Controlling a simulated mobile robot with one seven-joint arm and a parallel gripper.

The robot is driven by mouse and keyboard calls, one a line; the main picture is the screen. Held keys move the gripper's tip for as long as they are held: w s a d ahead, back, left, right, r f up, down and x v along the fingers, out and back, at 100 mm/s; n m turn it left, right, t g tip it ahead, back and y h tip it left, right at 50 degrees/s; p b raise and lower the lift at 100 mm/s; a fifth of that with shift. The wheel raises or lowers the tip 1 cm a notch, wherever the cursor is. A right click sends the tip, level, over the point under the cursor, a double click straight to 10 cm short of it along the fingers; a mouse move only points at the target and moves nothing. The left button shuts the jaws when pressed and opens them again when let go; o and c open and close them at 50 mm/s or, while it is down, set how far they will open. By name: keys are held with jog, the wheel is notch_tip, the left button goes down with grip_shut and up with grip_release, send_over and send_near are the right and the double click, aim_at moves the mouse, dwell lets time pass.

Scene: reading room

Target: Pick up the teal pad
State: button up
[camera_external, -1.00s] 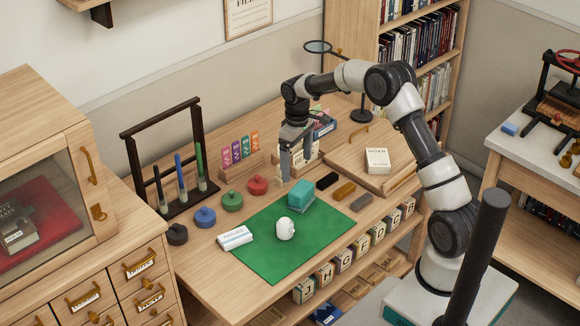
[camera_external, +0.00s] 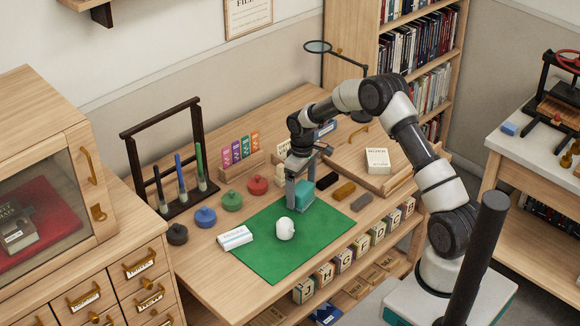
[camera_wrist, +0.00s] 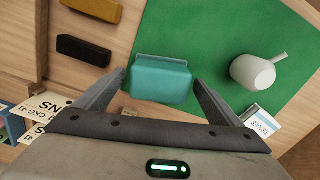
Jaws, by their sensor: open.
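The teal pad (camera_external: 306,196) is a small block near the back corner of the green mat (camera_external: 268,258). In the wrist view the teal pad (camera_wrist: 160,80) lies between the tips of my open gripper (camera_wrist: 160,82). In the external view my gripper (camera_external: 299,190) points down at the pad, with one finger in front of part of it. The fingers stand on either side of the pad. I cannot tell whether they touch it.
A white rounded object (camera_external: 285,228) and a white box (camera_external: 235,237) are on or beside the mat. Black (camera_external: 327,180), ochre (camera_external: 344,191) and grey (camera_external: 361,202) blocks lie to the right. Coloured round pots (camera_external: 231,201) stand to the left. The mat's front is clear.

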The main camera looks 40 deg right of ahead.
jog(key=c, duration=1.2)
jog(key=shift+r, duration=0.1)
